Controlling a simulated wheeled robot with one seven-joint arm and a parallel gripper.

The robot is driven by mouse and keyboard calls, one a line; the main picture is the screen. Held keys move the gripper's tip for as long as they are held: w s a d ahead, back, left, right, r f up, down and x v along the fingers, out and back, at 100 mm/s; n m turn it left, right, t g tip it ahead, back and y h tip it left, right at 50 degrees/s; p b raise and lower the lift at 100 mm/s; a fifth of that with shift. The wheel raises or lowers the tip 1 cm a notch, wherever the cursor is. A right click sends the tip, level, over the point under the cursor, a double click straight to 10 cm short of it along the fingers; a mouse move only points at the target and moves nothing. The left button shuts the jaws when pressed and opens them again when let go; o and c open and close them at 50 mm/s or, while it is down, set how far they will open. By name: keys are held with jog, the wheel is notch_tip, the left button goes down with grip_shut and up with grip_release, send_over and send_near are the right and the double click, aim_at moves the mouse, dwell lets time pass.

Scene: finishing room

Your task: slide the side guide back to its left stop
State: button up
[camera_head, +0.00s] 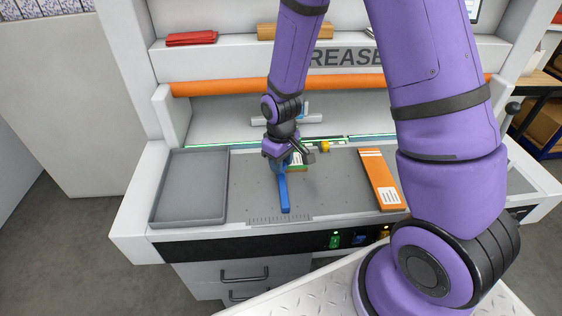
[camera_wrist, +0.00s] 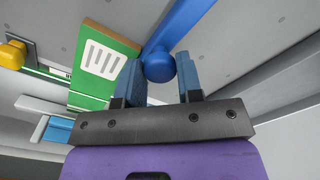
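The side guide (camera_head: 284,193) is a blue bar running front to back across the grey bed, its front end by the printed scale (camera_head: 280,219). In the wrist view the blue bar (camera_wrist: 187,22) ends in a round blue knob (camera_wrist: 158,67). My gripper (camera_head: 288,165) is over the bar's back end. The arm hides the knob in the head view. I cannot make out the left stop.
A green box (camera_wrist: 98,65) with a white label lies close beside the guide. A grey tray (camera_head: 190,187) is at the bed's left, an orange box (camera_head: 380,178) at its right. A yellow knob (camera_head: 325,146) sits at the back. The bed between tray and guide is clear.

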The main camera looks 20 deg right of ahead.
grip_shut()
send_over(243, 182)
jog(key=shift+d, duration=0.15)
jog(key=o, duration=1)
grip_release()
jog(key=shift+r, duration=0.45)
notch_tip(243, 182, up, 10)
jog(key=shift+f, duration=0.1)
